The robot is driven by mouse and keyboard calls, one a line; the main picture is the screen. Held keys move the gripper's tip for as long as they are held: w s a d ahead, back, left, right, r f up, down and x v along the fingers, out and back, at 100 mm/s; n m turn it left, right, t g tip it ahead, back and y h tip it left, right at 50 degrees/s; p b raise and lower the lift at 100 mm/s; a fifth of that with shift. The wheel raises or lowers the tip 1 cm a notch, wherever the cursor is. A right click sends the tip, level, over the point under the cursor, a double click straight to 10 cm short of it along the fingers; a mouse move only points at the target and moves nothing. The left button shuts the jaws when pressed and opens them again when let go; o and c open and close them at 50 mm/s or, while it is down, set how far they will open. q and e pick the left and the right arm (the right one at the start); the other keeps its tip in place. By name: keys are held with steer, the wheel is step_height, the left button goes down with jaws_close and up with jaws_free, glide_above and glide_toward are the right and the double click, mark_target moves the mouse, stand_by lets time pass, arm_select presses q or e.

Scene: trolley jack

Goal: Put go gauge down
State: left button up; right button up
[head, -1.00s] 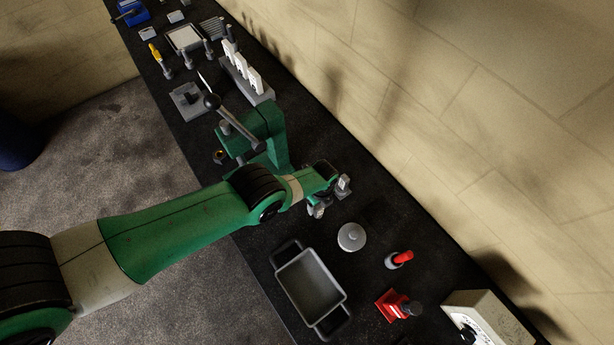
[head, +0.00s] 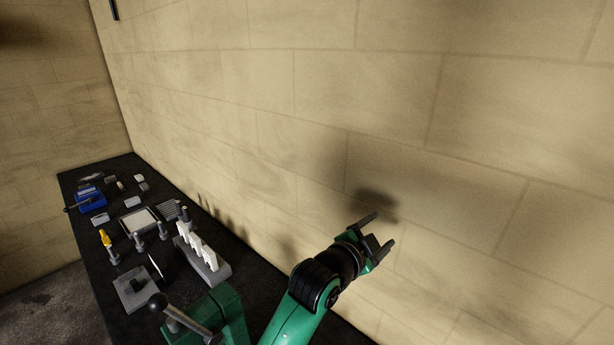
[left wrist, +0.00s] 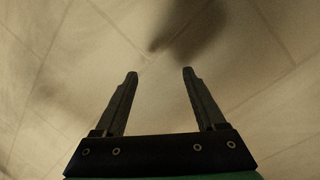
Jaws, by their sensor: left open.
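My left gripper (head: 383,230) is raised in front of the stone wall, above the bench. Its two fingers are spread with nothing between them. The left wrist view also shows the open, empty gripper (left wrist: 160,74) with only wall behind it. I cannot make out which item is the go gauge. Several small grey upright pieces (head: 163,231) and a yellow-topped tool (head: 106,239) stand on the bench at the left. My right gripper is not in view.
The black bench (head: 92,262) runs along the wall (head: 270,120). A green press (head: 228,312) with a lever stands near the bottom. Behind it are a grey rack with white plates (head: 205,262), a shallow tray (head: 138,221) and a blue vise (head: 91,199).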

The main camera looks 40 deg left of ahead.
arm_select(q)
steer(key=s+d+r+n+t, duration=0.1)
steer(key=s+r+n+t, duration=0.15)
steer(key=s+r, duration=0.45)
steer(key=s+d+r+n+t+h, duration=0.1)
steer(key=s+r+t, duration=0.25)
steer(key=r, duration=0.65)
steer(key=s+d+r+n+t, duration=0.1)
steer(key=s+r+n+t, duration=0.1)
steer(key=s+r, duration=0.5)
steer(key=s+r+n+t+h, duration=0.1)
steer(key=s+r+t, duration=0.2)
steer(key=s+r, duration=0.4)
steer(key=s, duration=0.2)
steer(key=shift+s+d+r+n+t, duration=0.2)
steer(key=shift+s+r+n+t, duration=0.15)
steer(key=shift+t, duration=0.05)
steer(key=shift+o, duration=0.4)
